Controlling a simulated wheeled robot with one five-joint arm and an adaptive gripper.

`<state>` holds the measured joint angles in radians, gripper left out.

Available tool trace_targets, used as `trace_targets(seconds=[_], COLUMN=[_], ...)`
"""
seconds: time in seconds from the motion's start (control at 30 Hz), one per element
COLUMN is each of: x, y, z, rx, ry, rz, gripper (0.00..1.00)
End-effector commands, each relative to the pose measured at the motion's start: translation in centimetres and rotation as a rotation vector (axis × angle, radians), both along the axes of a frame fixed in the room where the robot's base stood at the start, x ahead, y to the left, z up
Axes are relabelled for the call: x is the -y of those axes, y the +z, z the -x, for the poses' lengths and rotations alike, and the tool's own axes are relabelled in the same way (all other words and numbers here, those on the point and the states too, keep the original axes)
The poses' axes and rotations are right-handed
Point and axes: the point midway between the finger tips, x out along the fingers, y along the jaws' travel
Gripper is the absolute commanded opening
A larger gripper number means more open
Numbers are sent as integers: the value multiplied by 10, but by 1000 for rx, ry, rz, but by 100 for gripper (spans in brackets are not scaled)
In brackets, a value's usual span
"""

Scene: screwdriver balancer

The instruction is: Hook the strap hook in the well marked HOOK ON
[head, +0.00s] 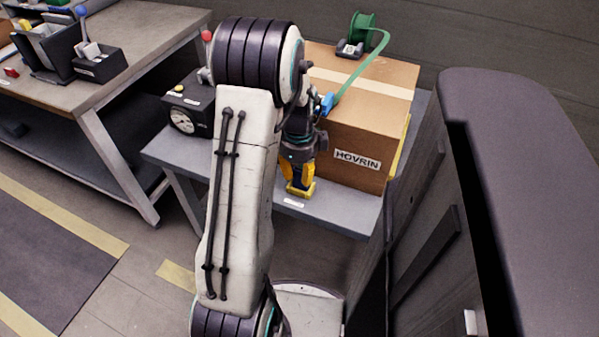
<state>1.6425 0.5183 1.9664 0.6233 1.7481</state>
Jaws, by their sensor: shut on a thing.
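A green strap (366,66) runs from the reel on the box down to a small blue piece (326,103), which looks like the strap hook. No well marked HOOK ON can be read; a small white label (293,203) on the table edge is too small to read.
A cardboard box (357,123) marked HOVRIN stands on the grey table (336,217), with the green reel (362,29) on top. A black gauge box (187,113) stands left. A workbench (150,30) is further left, and a large dark cabinet (520,120) closes the right.

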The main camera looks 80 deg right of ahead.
Motion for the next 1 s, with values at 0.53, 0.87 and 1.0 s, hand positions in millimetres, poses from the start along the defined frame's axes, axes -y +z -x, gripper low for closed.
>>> trace_targets(seconds=[0.53,0.87,1.0], x=[0,0,0], y=[-6,-8,-8], z=[0,0,0], rx=[0,0,0], ry=[0,0,0], rz=[0,0,0], gripper=[0,0,0])
